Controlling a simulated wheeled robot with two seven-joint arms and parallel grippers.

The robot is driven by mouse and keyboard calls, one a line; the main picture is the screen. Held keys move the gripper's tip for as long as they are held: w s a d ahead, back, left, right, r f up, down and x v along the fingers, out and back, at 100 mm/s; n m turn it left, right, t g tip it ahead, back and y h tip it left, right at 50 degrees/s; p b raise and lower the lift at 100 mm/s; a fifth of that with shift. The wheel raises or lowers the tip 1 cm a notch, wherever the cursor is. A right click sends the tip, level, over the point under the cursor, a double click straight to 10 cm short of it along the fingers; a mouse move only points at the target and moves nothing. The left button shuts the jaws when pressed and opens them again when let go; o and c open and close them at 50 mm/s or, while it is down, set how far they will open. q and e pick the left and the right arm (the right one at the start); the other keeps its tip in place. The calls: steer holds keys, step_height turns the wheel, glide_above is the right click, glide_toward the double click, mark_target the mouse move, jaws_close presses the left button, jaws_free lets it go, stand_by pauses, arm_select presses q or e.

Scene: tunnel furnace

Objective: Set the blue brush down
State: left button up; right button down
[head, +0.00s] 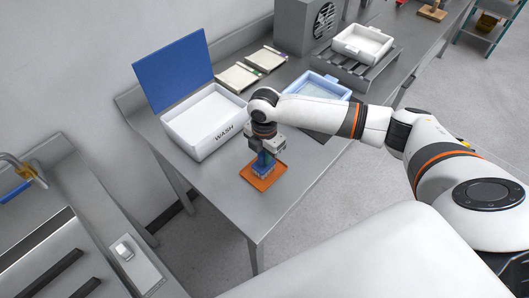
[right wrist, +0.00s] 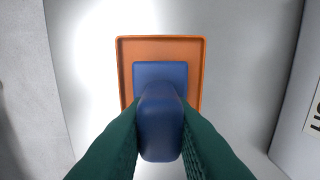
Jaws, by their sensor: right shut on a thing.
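The blue brush (head: 263,164) is upright, with its bristles down over the orange tray (head: 262,183) near the front of the steel table. In the right wrist view the brush (right wrist: 160,120) has a blue handle and a wider blue block below it, within the outline of the orange tray (right wrist: 160,41). My right gripper (head: 266,150) is above the tray, and its green fingers (right wrist: 160,135) are shut on the brush handle. The bristles appear to be at the tray surface, but I cannot tell whether they touch. My left gripper is not in view.
A white bin marked WASH (head: 205,125) with a raised blue lid (head: 175,72) stands left of my right gripper. A blue-rimmed tray (head: 318,84) lies behind my right arm. A white tub (head: 362,44) sits on a rack farther back. The table's front corner is clear.

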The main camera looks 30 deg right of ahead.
steer(key=shift+f, duration=0.2)
steer(key=shift+f, duration=0.1)
steer(key=c, duration=1.3)
jaws_free()
step_height(320, 180, up, 12)
steer(key=b, duration=0.2)
